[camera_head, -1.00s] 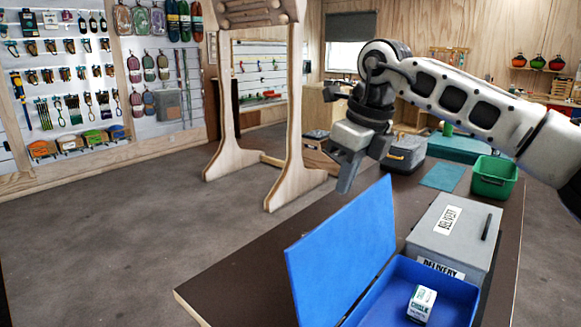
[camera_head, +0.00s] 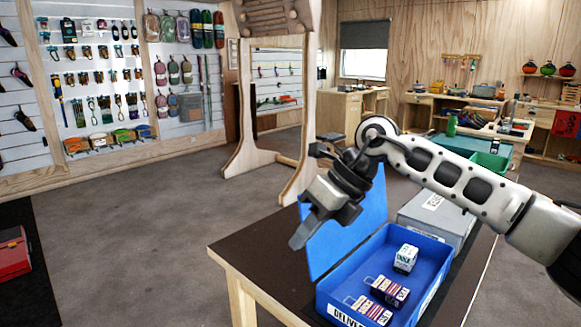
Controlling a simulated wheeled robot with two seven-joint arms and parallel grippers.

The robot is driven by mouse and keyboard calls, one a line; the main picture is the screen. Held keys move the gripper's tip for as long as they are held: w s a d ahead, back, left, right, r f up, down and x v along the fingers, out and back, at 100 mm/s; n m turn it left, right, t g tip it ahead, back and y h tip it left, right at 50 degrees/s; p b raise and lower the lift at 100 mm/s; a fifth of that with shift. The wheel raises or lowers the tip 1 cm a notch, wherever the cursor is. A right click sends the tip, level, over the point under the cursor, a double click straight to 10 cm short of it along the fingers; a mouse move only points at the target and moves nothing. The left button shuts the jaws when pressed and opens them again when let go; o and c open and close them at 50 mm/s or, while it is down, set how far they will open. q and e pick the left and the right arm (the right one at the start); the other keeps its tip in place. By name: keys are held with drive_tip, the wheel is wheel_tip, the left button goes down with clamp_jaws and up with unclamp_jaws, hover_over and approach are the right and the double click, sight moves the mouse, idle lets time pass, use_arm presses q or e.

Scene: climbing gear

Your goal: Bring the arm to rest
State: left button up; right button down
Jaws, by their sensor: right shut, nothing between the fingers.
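My right arm comes in from the right edge. Its gripper (camera_head: 299,238) is shut and empty, with the fingers pointing down and to the left. In the picture it overlaps the left part of the raised blue lid (camera_head: 346,228); I cannot tell how far apart they are. The open blue box (camera_head: 440,262) stands on the dark table (camera_head: 262,246). My left gripper is not in view.
A grey lidded box (camera_head: 452,221) stands behind the blue box. A wooden frame (camera_head: 243,162) stands on the floor beyond the table. The floor to the left is mostly open, with a red case (camera_head: 14,254) at the edge.

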drive_tip(key=s+a+f+m+y, duration=0.3)
drive_tip(key=s+a+m+y, duration=0.45)
drive_tip(key=a+y, duration=0.4)
drive_tip(key=d+f+m+t+h, duration=0.5)
drive_tip(key=d+f+m+t, duration=0.3)
drive_tip(key=m, duration=0.6)
drive_tip(key=d+f+m+t+h, duration=0.4)
drive_tip(key=d+f+m+t, duration=0.35)
drive_tip(key=m, duration=0.55)
drive_tip(key=s+d+f+m+g+h, duration=0.2)
drive_tip(key=s+d+f+m+h, duration=0.1)
drive_tip(key=s+f, duration=0.5)
drive_tip(key=s+d+f+m+g+h, duration=0.3)
drive_tip(key=s+d+f+m, duration=0.3)
drive_tip(key=s+f, duration=0.2)
drive_tip(key=shift+s+d+f+h, duration=0.25)
drive_tip(key=shift+f+h, duration=0.2)
drive_tip(key=shift+f, duration=0.3)
